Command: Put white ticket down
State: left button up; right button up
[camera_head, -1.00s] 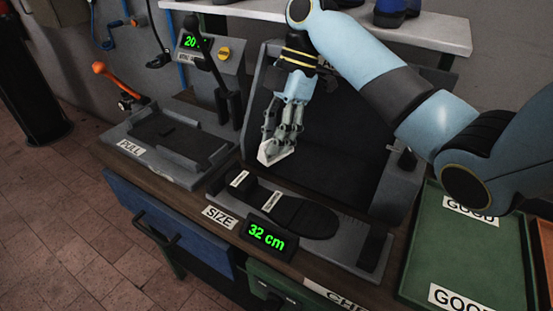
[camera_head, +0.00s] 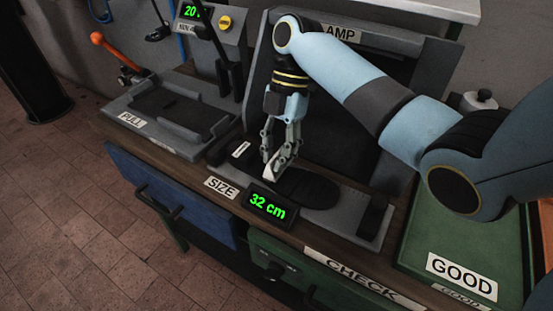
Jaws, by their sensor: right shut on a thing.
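My right gripper (camera_head: 277,160) points down over the size device (camera_head: 375,222), a grey tray with a dark sole-shaped pad (camera_head: 305,188). It is shut on a small white ticket (camera_head: 270,173), which shows at its fingertips. The ticket is low over the left part of the pad; I cannot tell whether it touches the surface. The gripper hides part of the tray behind it. My left gripper is not in view.
The size display (camera_head: 268,207) reads 32 cm in front of the tray. A PULL device (camera_head: 165,115) with an orange-handled lever stands to the left. A green GOOD tray (camera_head: 420,235) is at right, partly behind my right arm. A blue drawer (camera_head: 170,195) is below the bench.

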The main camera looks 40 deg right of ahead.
jog(key=shift+f, duration=0.5)
jog(key=shift+f, duration=0.1)
jog(key=o, duration=0.9)
jog(key=v, duration=0.4)
jog(key=shift+w+d+r+b, duration=0.15)
jog(key=shift+r+b, duration=0.15)
jog(key=p+v, duration=0.5)
jog(key=v, duration=0.2)
jog(key=shift+d+r, duration=0.1)
jog(key=shift+r, duration=0.15)
jog(key=shift+f, duration=0.1)
